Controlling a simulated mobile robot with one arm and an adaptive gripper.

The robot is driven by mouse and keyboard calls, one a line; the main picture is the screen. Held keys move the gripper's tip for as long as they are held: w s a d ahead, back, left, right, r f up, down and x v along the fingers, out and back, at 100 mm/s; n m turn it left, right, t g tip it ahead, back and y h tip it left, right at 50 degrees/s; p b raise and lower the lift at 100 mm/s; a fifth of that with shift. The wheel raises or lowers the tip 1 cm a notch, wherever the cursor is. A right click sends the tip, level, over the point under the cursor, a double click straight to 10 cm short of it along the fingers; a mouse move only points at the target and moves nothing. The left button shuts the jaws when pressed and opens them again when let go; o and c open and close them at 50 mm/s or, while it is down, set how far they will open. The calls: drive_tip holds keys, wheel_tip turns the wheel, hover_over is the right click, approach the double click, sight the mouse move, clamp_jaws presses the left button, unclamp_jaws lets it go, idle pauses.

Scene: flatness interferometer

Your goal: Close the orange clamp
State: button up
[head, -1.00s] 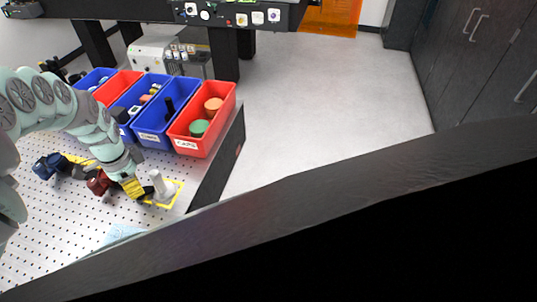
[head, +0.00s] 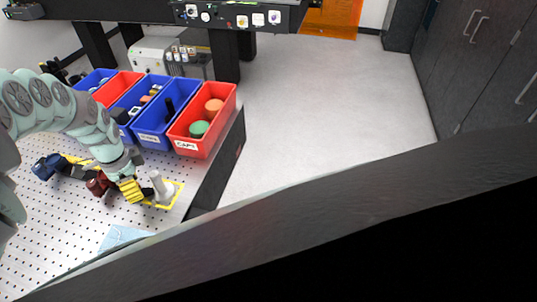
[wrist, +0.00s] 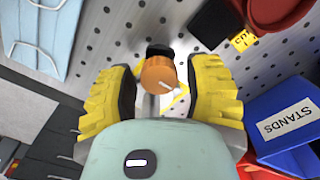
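The orange clamp (wrist: 158,74) shows in the wrist view as a round orange knob with a white line and a black part behind it. My gripper (wrist: 160,92) has its two yellow, ridged fingers on either side of the knob, with a small gap visible on both sides. In the head view my gripper (head: 132,190) is low over the perforated table, just left of a pale post (head: 161,186) that stands in a yellow outlined square. The orange clamp cannot be made out in the head view.
Blue and red bins stand along the table's back edge; the right-hand red bin (head: 182,145) holds green and orange caps. A blue bin labelled STANDS (wrist: 290,118) is close to my right finger in the wrist view. A light blue mask-like sheet (wrist: 45,35) lies at upper left.

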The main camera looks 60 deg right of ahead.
drive_tip(key=shift+r, duration=0.15)
wheel_tip(320, 180, up, 7)
drive_tip(key=shift+w+f, duration=0.15)
drive_tip(key=shift+f, duration=0.05)
drive_tip(key=shift+r, duration=0.3)
idle(0.6)
